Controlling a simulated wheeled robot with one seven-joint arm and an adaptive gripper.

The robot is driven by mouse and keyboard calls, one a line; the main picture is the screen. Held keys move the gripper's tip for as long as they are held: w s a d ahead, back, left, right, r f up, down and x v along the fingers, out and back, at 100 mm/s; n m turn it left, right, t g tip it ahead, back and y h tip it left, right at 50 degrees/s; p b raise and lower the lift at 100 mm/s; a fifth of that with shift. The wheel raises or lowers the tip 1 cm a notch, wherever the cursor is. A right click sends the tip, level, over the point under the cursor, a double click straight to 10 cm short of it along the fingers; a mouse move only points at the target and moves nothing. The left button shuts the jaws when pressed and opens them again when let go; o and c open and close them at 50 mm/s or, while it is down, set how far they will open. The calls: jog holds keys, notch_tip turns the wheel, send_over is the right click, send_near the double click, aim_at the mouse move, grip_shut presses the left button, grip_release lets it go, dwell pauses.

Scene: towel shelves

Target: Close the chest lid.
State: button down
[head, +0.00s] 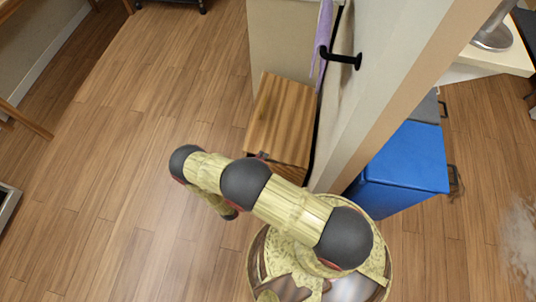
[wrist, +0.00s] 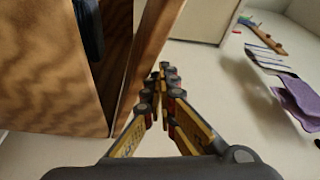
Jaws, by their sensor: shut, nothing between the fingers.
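The wooden chest (head: 280,118) stands on the floor against the white wall in the head view, with its striped brown top showing. In the wrist view the chest body (wrist: 45,75) fills the left side. Its lid (wrist: 148,45) shows as a slanted wooden panel, apart from the body, with a dark gap between them. Something dark (wrist: 90,28) shows in the gap. My gripper (wrist: 167,72) is shut and empty, its fingertips close beside the outer side of the lid. I cannot tell whether they touch. My arm hides most of the gripper in the head view.
A blue bin (head: 405,165) stands beyond the wall panel on the right. A black hook (head: 340,58) and a purple towel (head: 322,40) are on the wall above the chest; a purple cloth (wrist: 300,100) also shows in the wrist view.

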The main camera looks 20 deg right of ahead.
notch_tip(320, 180, down, 6)
jog(key=a+n, duration=0.1)
jog(key=shift+w+a+n+t, duration=0.2)
jog(key=shift+w+n+t, duration=0.1)
jog(key=shift+w, duration=0.15)
dwell(0.3)
